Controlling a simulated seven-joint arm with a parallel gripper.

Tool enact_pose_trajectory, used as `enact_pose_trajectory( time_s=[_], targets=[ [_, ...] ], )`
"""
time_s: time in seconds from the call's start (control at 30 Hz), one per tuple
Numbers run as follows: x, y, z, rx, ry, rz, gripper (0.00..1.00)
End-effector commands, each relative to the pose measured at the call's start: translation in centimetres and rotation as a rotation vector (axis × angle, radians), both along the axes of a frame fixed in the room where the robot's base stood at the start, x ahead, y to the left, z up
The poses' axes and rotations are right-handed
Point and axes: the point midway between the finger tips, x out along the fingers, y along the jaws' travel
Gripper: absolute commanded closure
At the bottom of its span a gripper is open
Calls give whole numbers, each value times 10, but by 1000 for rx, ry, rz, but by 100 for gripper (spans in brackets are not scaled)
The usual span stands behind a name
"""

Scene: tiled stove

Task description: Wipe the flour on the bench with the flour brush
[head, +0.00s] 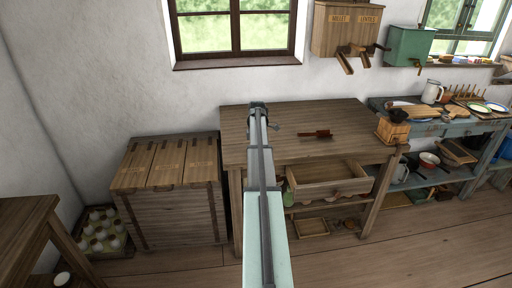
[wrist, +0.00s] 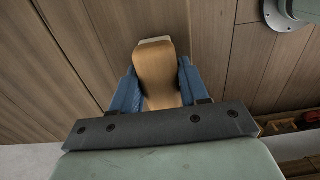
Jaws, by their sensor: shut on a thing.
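In the wrist view, the blue fingers of my gripper (wrist: 157,84) are closed on both sides of a light wooden piece with a paler end. It looks like the flour brush (wrist: 154,60). The brush points away from the wrist over the brown planks of the bench; whether its end touches them I cannot tell. In the head view, my gripper (head: 258,106) is over the back left part of the wooden bench (head: 345,115), and my arm hides what it holds. I cannot make out any flour in either view.
A reddish-brown tool (head: 317,134) lies on the bench, right of my arm. A grey metal fitting (wrist: 290,12) is close by, at the upper right of the wrist view. An open drawer (head: 325,182) juts from the bench front. A wooden box (head: 393,128) stands at the right end.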

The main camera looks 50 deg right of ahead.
Motion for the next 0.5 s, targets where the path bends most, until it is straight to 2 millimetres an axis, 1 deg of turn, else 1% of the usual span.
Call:
enact_pose_trajectory(
  time_s=[0.03, 0.1, 0.17, 0.5],
  targets=[
    [1, -1, 3, -1, -1, 0, 84],
    [2, -2, 24, -4, -2, 0, 84],
    [2, -2, 27, -1, -1, 0, 84],
    [2, -2, 58, -2, -2, 0, 84]
  ],
)
